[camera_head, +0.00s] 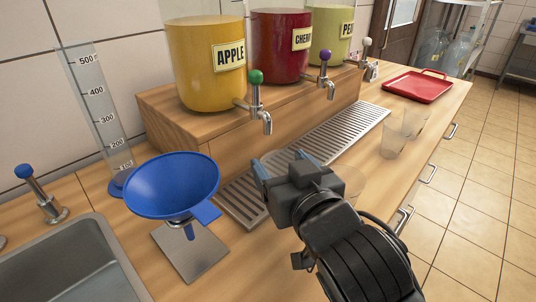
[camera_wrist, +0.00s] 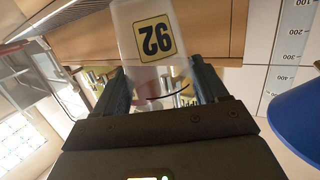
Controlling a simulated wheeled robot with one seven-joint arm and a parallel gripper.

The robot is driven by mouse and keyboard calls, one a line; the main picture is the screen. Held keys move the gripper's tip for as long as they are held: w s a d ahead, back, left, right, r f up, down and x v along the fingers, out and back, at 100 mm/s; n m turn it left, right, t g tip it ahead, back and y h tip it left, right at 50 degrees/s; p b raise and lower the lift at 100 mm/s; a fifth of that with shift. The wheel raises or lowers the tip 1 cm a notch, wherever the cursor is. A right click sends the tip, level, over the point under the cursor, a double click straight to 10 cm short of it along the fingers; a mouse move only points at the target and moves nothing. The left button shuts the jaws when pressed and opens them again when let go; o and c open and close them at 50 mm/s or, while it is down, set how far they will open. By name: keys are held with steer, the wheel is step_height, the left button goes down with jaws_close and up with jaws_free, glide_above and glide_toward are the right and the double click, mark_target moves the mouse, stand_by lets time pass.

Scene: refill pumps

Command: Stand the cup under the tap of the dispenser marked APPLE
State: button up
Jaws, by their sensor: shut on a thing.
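The yellow APPLE dispenser (camera_head: 205,70) stands on the wooden shelf at the left of three. Its metal tap (camera_head: 266,122) has a green knob and points down over the near end of the slatted drip grate (camera_head: 240,200). My gripper (camera_head: 285,166) is in front of and below this tap, over the grate's near part. In the wrist view, my gripper (camera_wrist: 160,88) is shut on a translucent cup (camera_wrist: 138,18) with a yellow number label. The label looks like 92 in that view.
A blue funnel (camera_head: 172,183) on a stand is left of my gripper, with a measuring cylinder (camera_head: 95,110) behind it. Clear cups (camera_head: 393,145) stand on the counter at right. A red tray (camera_head: 417,87) lies farther back. The sink (camera_head: 75,270) is front left.

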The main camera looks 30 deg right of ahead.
mark_target(276, 154)
steer(key=x, duration=0.3)
steer(key=shift+w+r, duration=0.35)
steer(key=shift+w, duration=0.05)
steer(key=x, duration=0.3)
steer(key=shift+w+f+p, duration=0.15)
steer(key=shift+f+p, duration=0.05)
steer(key=shift+p, duration=0.15)
steer(key=shift+f, duration=0.45)
steer(key=shift+f, duration=0.1)
steer(key=o, duration=1.1)
steer(key=v, duration=1.2)
steer(key=shift+d+b, duration=0.15)
steer(key=shift+b, duration=0.15)
